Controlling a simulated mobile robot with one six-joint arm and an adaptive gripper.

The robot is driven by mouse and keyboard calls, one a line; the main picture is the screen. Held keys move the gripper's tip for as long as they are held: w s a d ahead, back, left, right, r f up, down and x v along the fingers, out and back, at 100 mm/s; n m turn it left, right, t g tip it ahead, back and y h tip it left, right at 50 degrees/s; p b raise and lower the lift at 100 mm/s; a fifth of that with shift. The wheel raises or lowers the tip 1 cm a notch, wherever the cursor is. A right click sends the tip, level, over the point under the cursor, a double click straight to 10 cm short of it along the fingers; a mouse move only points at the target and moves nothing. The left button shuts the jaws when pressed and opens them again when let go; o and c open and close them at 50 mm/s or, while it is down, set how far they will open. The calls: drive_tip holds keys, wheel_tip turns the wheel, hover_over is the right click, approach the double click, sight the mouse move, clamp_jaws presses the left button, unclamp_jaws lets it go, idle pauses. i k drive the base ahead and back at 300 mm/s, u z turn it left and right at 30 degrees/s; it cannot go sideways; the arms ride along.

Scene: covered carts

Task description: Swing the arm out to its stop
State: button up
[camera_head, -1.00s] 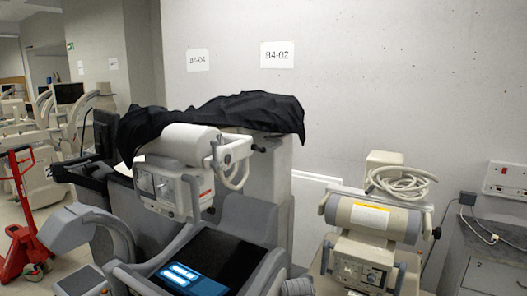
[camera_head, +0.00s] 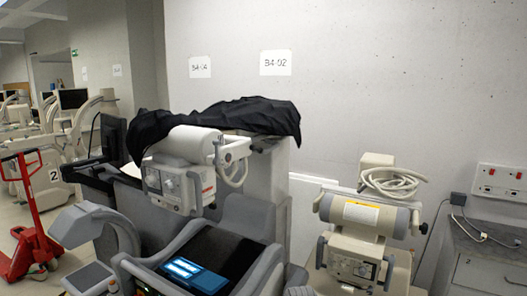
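A covered cart stands in the middle, with a black cloth (camera_head: 215,118) draped over its top. An arm on it carries a white and grey tube head (camera_head: 180,178) with a cylindrical housing, a curved handle (camera_head: 233,160) and a small control face. The head hangs in front of the cart's grey column (camera_head: 268,190), above a dark top with a lit blue screen (camera_head: 194,275). The cloth hides where the arm joins the cart, so its joint and stop do not show. No fingers of my gripper can be made out in this view.
A second, uncovered unit (camera_head: 365,215) with a coiled hose stands at the right, near a grey cabinet (camera_head: 485,255) and a wall socket panel (camera_head: 500,182). A red pallet jack (camera_head: 33,225) and more carts stand at the left. The wall (camera_head: 380,80) closes the back.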

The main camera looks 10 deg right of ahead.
sight(264, 130)
drive_tip(key=z, duration=0.15)
drive_tip(key=i, duration=0.95)
drive_tip(key=u, duration=0.1)
